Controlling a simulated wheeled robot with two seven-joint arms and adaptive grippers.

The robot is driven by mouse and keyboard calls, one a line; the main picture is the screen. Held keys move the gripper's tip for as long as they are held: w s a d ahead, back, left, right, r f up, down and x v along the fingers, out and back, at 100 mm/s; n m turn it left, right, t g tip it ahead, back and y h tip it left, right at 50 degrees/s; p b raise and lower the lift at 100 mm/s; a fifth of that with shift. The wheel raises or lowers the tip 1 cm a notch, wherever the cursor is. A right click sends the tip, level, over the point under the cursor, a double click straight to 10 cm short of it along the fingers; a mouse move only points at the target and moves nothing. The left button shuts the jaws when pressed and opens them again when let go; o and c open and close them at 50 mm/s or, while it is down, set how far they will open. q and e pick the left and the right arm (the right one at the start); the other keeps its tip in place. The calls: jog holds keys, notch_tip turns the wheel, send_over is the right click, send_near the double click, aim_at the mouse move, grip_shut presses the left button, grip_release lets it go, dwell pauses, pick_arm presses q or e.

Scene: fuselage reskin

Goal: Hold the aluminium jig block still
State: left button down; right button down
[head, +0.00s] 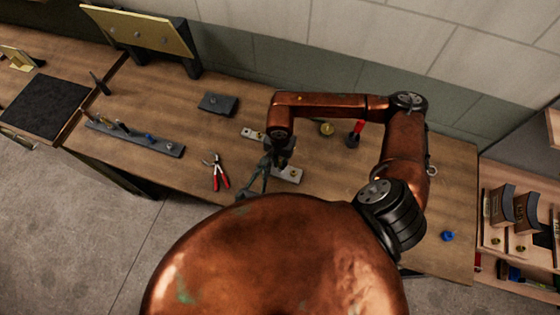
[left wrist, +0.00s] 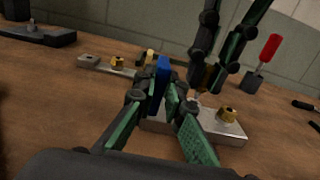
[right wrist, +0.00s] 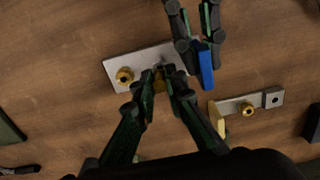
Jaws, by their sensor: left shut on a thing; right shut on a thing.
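The aluminium jig block (head: 291,174) is a flat silvery plate with brass knobs, lying on the wooden bench. It also shows in the left wrist view (left wrist: 230,131) and the right wrist view (right wrist: 115,63). My right gripper (right wrist: 160,72) is over the block, its fingertips closed around a small brass piece (right wrist: 160,86) at the block's edge. My left gripper (left wrist: 161,97) is shut on a slim blue piece (left wrist: 160,78), held beside the block. The blue piece also shows in the right wrist view (right wrist: 206,68). My fingers partly hide the block.
A second plate with a brass knob (right wrist: 246,108) lies close by. Red-handled pliers (head: 217,172), a tool rail (head: 140,139), a dark block (head: 219,103) and a red-handled tool (head: 356,132) are on the bench. The bench is clear between pliers and rail.

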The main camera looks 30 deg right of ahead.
jog(key=shift+f, duration=1)
jog(key=c, duration=1.9)
grip_release()
jog(key=shift+r, duration=0.1)
jog(key=shift+r, duration=2.4)
pick_arm(q)
jog(key=c, duration=1.9)
grip_release()
jog(key=shift+c, duration=0.2)
jog(key=shift+s+a, duration=0.1)
